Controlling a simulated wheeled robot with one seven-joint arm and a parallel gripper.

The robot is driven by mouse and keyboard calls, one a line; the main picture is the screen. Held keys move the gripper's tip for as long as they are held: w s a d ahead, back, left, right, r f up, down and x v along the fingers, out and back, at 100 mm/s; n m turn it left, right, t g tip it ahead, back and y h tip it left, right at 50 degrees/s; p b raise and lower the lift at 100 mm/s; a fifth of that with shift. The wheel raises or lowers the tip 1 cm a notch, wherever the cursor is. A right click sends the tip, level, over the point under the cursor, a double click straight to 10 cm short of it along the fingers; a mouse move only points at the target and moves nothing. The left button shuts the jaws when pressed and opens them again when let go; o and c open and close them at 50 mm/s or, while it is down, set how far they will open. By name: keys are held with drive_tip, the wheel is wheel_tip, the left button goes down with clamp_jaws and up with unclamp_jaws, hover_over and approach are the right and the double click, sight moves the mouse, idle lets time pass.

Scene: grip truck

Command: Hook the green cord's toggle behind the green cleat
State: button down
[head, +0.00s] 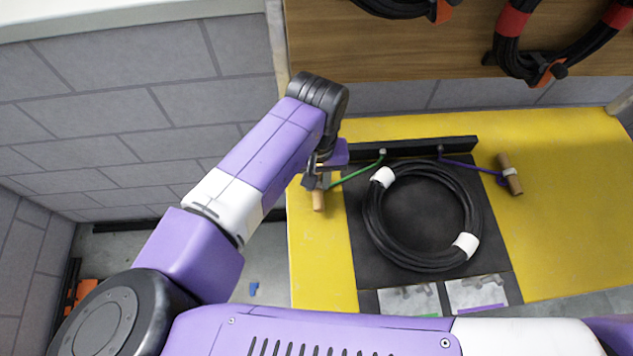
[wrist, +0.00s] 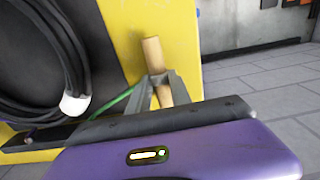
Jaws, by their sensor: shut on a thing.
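My gripper (head: 318,182) is over the left side of the yellow top, shut on the green cord's wooden toggle (head: 318,201). In the wrist view the toggle (wrist: 153,54) sticks out beyond the grey fingers (wrist: 161,88). The green cord (head: 355,172) runs from a post on the black bar to the toggle and looks fairly straight. Its near end is hidden by my gripper. A green stripe (head: 424,314) shows at the front edge of a pale card. I cannot make out a green cleat for certain.
A coiled black cable (head: 372,215) with white wraps lies on the dark mat (head: 488,250). A purple cord (head: 470,165) leads to another wooden toggle (head: 510,174) at right. The black bar (head: 420,146) stands behind the coil.

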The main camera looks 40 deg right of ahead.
wheel_tip(320, 180, up, 10)
drive_tip(key=shift+p, duration=0.35)
drive_tip(key=shift+f+b, duration=0.6)
drive_tip(key=shift+f, duration=0.4)
drive_tip(key=s+m+p, duration=0.7)
drive_tip(key=s+m, duration=1.1)
drive_tip(key=s, duration=0.2)
drive_tip(key=shift+d, duration=0.2)
idle(0.4)
